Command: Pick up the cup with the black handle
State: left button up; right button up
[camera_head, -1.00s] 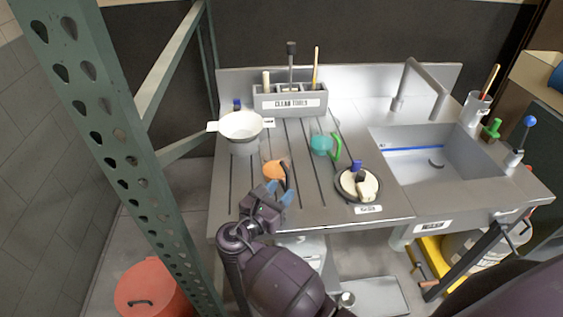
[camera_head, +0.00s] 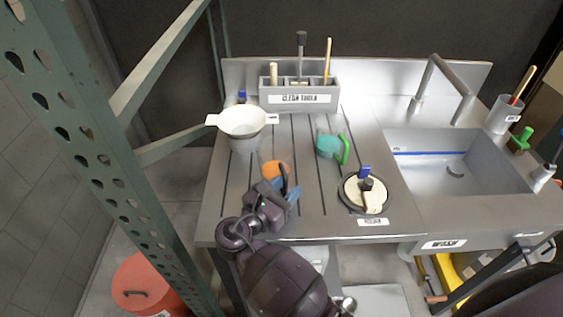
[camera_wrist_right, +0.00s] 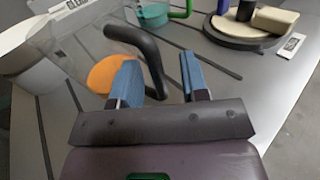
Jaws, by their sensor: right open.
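The cup with the black handle shows as orange (camera_head: 276,168) on the ribbed steel drainboard in the head view, partly hidden by my gripper. In the right wrist view it has clear-looking walls and an orange round part (camera_wrist_right: 110,74). Its black handle (camera_wrist_right: 146,48) curves down into the gap between the fingers. My right gripper (camera_head: 283,188) is open, with blue fingertips at the near side of the cup. In the wrist view its fingers (camera_wrist_right: 158,77) stand on either side of the handle's lower end, with gaps showing. My left gripper is not in view.
A teal cup with a green handle (camera_head: 328,146) stands right of the orange cup. A white strainer (camera_head: 242,121) sits on a grey container at left. A round dish (camera_head: 350,200) with tools lies near the front edge. A tool holder (camera_head: 300,99) and sink (camera_head: 458,176) are behind and right.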

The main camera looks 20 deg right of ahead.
jog(key=shift+d, duration=0.1)
grip_shut()
dwell(0.3)
jog(key=shift+r, duration=0.15)
